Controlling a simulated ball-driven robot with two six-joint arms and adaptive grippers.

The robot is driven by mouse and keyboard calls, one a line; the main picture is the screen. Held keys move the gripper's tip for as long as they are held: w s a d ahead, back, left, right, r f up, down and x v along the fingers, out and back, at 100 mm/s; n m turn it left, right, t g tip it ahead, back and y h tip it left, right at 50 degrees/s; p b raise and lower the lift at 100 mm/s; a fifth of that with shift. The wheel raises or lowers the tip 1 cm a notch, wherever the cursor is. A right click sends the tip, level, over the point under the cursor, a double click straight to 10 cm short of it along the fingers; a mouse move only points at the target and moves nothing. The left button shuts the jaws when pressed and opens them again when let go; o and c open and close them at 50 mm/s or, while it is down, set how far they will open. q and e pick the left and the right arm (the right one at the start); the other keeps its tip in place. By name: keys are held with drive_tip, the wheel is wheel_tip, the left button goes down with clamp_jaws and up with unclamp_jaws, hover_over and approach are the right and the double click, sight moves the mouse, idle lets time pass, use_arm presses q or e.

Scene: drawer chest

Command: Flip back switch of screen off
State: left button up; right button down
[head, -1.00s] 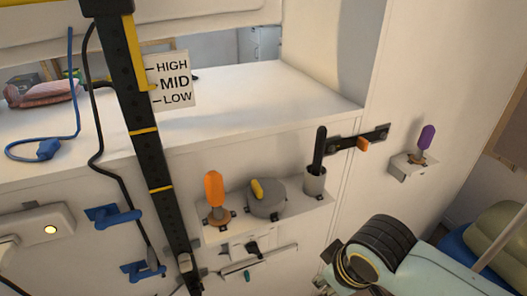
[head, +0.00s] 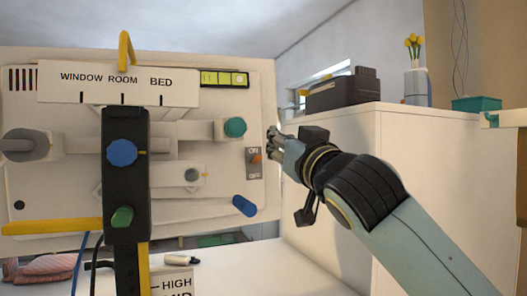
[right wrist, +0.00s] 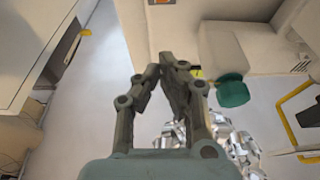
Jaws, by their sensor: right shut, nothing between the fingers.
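The screen is a pale upright panel (head: 60,185) on the left of the head view. Its switch (head: 255,158) is an orange lever on a grey plate marked ON and OFF, near the panel's right edge. The lever's exact position is too small to tell. My right gripper (head: 271,135) is just right of that edge, a little above the switch, and appears apart from it. In the right wrist view its fingers (right wrist: 167,60) are shut with nothing between them. A teal knob (head: 235,127) is left of the fingertips; it also shows in the wrist view (right wrist: 232,91). My left gripper is out of view.
A black post with a blue knob (head: 122,152) and a green knob (head: 122,217) stands before the panel. A blue handle (head: 244,206) sits below the switch. A white cabinet (head: 330,155) carries a black box (head: 344,90) behind my right arm.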

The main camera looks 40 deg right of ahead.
drive_tip(key=shift+w, duration=0.15)
wheel_tip(320, 180, up, 3)
drive_tip(key=p, duration=0.4)
hover_over(257, 160)
drive_tip(key=s, duration=0.1)
drive_tip(key=shift+d, duration=0.25)
wheel_tip(257, 160, down, 3)
drive_tip(key=shift+s+f, duration=0.1)
drive_tip(key=shift+s, duration=0.05)
drive_tip(key=shift+s+f, duration=0.25)
drive_tip(key=shift+f, duration=0.15)
